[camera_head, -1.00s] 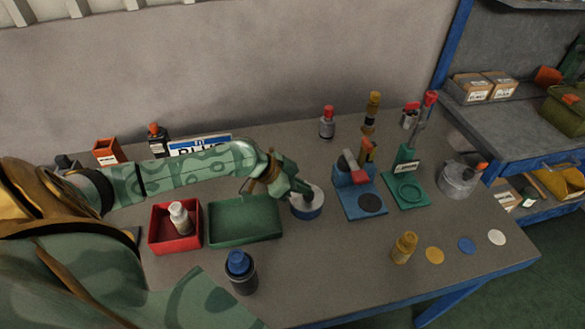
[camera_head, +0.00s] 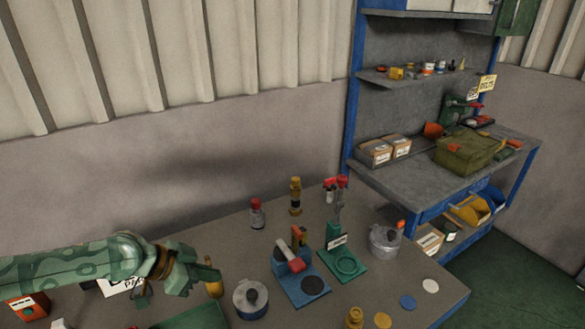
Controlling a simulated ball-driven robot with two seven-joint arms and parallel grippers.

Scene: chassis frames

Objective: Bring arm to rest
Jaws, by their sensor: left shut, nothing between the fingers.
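My left arm (camera_head: 80,266) comes in from the left, stretched over the left part of the workbench (camera_head: 345,235). My left gripper (camera_head: 207,278) is shut and empty, left of a round lidded pot with a blue base (camera_head: 250,300) and apart from it. A yellow item (camera_head: 215,289) shows just beside the fingertips, partly hidden by them. Part of a green tray (camera_head: 195,318) shows below the gripper at the bottom edge. My right gripper is not in view.
A blue stand (camera_head: 303,290) and a green stand (camera_head: 345,265) hold the bench's middle. A grey canister (camera_head: 384,241) stands at right, and a red-capped bottle (camera_head: 257,214) at the back. A shelf unit (camera_head: 440,165) stands beyond. The bench's right front holds flat discs (camera_head: 407,301).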

